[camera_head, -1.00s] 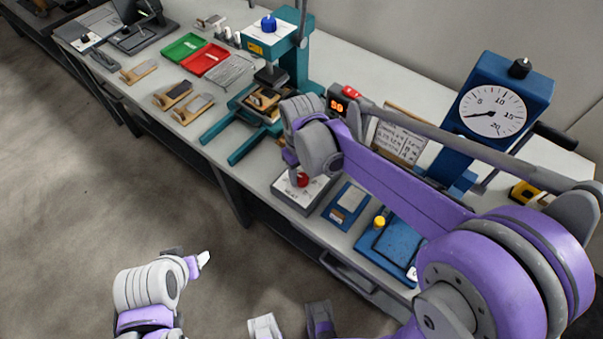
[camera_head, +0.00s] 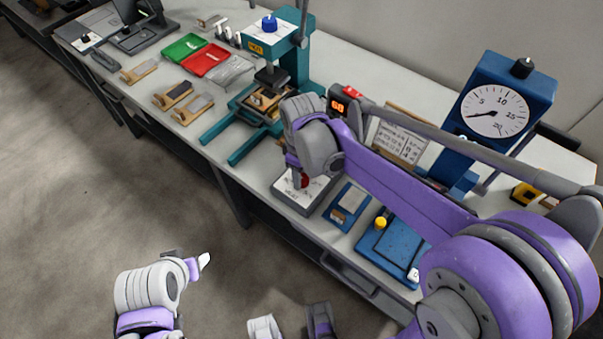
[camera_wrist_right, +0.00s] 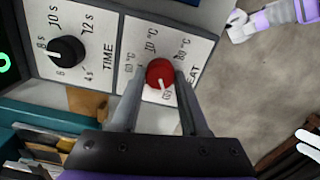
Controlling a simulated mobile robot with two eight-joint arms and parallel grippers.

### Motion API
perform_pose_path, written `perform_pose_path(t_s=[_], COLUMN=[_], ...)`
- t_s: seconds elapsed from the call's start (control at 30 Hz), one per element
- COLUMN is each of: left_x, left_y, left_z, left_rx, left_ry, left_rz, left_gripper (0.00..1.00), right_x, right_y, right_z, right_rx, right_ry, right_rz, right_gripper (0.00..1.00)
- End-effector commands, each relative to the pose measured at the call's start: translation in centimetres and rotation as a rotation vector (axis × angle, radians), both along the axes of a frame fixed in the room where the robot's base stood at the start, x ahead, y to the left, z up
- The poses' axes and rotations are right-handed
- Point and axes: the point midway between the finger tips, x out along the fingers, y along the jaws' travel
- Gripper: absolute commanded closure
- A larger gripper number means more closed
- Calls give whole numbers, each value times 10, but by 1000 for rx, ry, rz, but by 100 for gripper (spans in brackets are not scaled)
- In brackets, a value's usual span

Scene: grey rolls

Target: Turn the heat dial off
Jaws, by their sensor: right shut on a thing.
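The heat dial (camera_wrist_right: 159,73) is a red round knob with a white pointer, on a white panel marked HEAT (camera_wrist_right: 190,32). The pointer is turned toward the gripper side of the panel, beside a mark I cannot read surely. My right gripper (camera_wrist_right: 157,80) is shut on the dial, one finger on each side. In the head view, the right gripper (camera_head: 300,178) is at the control box (camera_head: 292,198), and its wrist hides part of the box and dial. My left gripper (camera_head: 202,262) hangs away from the table above the floor; its finger opening is unclear.
A black TIME knob (camera_wrist_right: 67,51) sits beside the heat panel. A blue gauge stand (camera_head: 500,95) and a blue tray (camera_head: 398,240) are to the right.

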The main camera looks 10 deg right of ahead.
Motion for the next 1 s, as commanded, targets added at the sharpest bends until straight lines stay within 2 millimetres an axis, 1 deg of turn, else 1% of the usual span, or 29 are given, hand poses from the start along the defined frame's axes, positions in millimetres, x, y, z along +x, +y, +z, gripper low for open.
perform_pose_path(t_s=[0.27, 0.3, 0.43, 0.47, 0.77, 0.87, 1.0], left_x=[0, 0, 0, 0, 0, 0, 1], left_y=[0, 0, 0, 0, 0, 0, 0], left_z=[0, 0, 0, 0, 0, 2, 5], left_rx=[0, 0, 0, 0, 0, 0, 0], left_ry=[0, 0, 0, 0, 0, -1, -2], left_rz=[0, 0, 0, 0, 0, 0, 0], left_gripper=[41, 41, 41, 41, 41, 41, 41], right_x=[0, 0, 0, 0, 0, 0, 0], right_y=[0, 0, 0, 0, 0, 0, 0], right_z=[0, 0, 0, 0, 2, 11, 37], right_rx=[-1, -1, -1, -1, 0, 0, -1], right_ry=[-1, -1, -1, -1, 0, 0, -1], right_rz=[1, 1, 0, 0, 0, 0, 0], right_gripper=[100, 50, 27, 26, 26, 26, 26])
